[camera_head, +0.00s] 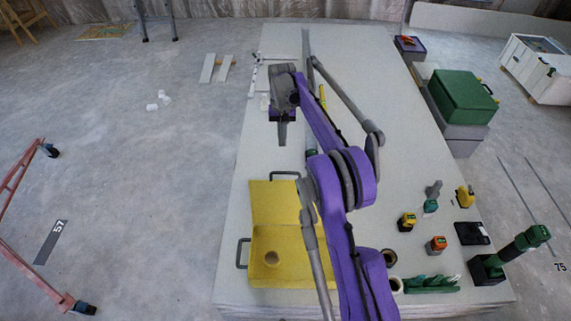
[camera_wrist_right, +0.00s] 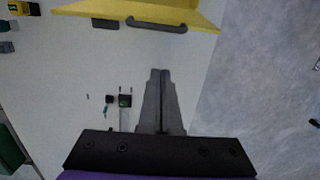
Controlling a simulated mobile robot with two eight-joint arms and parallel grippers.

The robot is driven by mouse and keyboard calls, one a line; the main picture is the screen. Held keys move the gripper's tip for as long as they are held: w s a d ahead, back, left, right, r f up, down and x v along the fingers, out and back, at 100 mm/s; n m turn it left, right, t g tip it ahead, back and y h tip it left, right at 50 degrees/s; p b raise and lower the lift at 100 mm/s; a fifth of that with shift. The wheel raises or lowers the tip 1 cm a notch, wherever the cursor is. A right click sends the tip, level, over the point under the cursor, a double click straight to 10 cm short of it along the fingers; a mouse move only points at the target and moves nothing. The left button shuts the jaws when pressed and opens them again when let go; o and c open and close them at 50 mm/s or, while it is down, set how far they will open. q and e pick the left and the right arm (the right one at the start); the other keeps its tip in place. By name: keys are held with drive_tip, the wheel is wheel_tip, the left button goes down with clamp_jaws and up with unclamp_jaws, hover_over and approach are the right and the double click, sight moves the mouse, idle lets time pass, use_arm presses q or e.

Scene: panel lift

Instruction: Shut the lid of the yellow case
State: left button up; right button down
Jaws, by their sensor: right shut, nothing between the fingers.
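The yellow case (camera_head: 285,278) stands open near the front left of the white table. Its lid (camera_head: 273,203) is swung up and back on the far side. A grey handle (camera_head: 285,174) shows at the lid's far edge. The lid's edge (camera_wrist_right: 170,10) and a dark handle (camera_wrist_right: 157,25) show at the top of the right wrist view. My right gripper (camera_head: 282,139) is shut and empty, beyond the lid and apart from it; its closed fingers (camera_wrist_right: 160,82) point toward the lid in the wrist view. My arm hides the case's right side. My left gripper is not in view.
Several small tools, among them a yellow-and-black block (camera_head: 407,221) and an orange-and-green block (camera_head: 436,244), stand right of the case. A green box (camera_head: 463,97) is beyond the table's right edge. Bare table (camera_head: 385,85) lies at the far right; open floor lies to the left.

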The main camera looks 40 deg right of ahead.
drive_tip(key=s+a+f+b, duration=0.1)
drive_tip(key=s+f, duration=0.2)
drive_tip(key=f, duration=0.6)
drive_tip(key=shift+s+a+f+b, duration=0.15)
drive_tip(key=shift+a+b, duration=0.05)
drive_tip(key=shift+b, duration=0.1)
drive_tip(key=shift+s+a, duration=0.1)
idle(0.4)
